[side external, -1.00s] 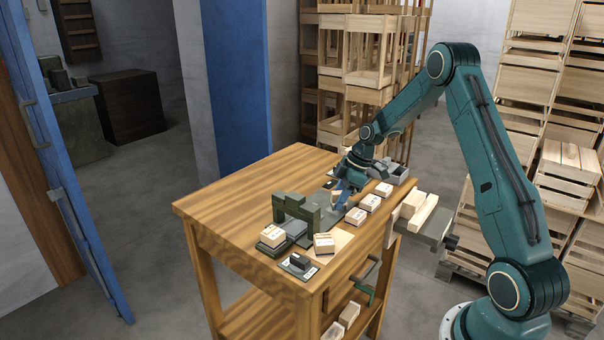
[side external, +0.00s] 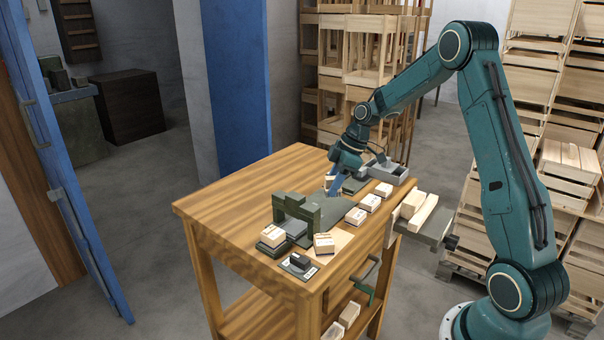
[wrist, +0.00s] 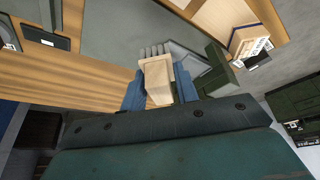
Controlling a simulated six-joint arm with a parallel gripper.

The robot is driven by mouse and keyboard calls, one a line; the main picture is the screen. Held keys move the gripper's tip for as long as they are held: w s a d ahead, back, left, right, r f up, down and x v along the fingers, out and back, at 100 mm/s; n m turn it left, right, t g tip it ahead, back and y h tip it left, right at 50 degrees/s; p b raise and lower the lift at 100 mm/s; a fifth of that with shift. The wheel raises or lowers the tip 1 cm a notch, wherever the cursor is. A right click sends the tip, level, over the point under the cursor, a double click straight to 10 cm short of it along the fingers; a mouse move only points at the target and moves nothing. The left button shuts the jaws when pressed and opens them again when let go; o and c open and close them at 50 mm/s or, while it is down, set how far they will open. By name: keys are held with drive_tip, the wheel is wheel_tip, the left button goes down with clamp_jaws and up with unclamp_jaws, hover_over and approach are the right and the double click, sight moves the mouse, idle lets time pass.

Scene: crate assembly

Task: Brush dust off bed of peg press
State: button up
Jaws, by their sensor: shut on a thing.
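My gripper (side external: 333,188) has blue fingers, which the wrist view (wrist: 162,76) shows shut on a pale wooden brush (wrist: 157,78). Grey bristles show beyond its handle. The green peg press (side external: 298,212) stands on the workbench, and its grey bed (side external: 325,213) runs from it toward my gripper. In the wrist view the bed (wrist: 120,28) is a flat grey plate, and a dark green part of the press (wrist: 217,62) is right of the brush. My gripper is over the bed's far end. I cannot tell whether the bristles touch the bed. No dust can be made out.
Small wooden blocks (side external: 370,202) line the bench's right side. A grey tray (side external: 390,172) is behind them. A block on a grey stand (side external: 272,236) is beside the press. The bench's left side (side external: 235,200) is bare wood.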

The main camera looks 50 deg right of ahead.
drive_tip(key=shift+r, duration=0.95)
drive_tip(key=shift+w, duration=0.1)
